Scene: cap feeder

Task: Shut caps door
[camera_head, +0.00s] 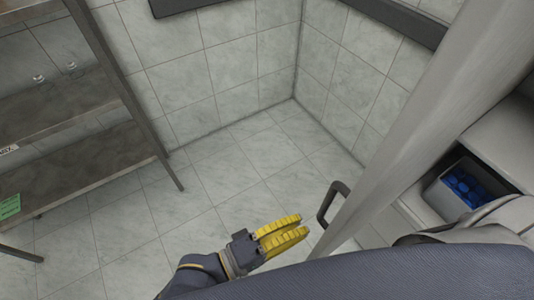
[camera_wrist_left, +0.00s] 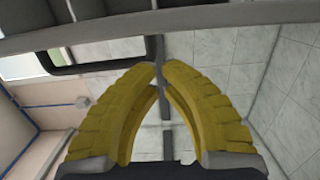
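The caps door (camera_head: 415,125) is a long light grey panel slanting across the right of the head view. It stands open, away from the cabinet. Its dark handle (camera_head: 328,203) sticks out from its left face. My left gripper (camera_head: 302,225) has yellow fingers and is just left of the handle, apart from it. In the left wrist view the fingertips (camera_wrist_left: 159,68) meet or nearly meet, with nothing held. The handle (camera_wrist_left: 100,69) lies beyond them to the left, under the grey door (camera_wrist_left: 215,14). My right gripper is not in view.
Behind the door, a cabinet shelf (camera_head: 500,140) holds a grey box (camera_head: 436,197) of blue caps (camera_head: 465,187). A metal shelf rack (camera_head: 80,150) stands at the left. The tiled floor (camera_head: 235,180) between rack and door is clear.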

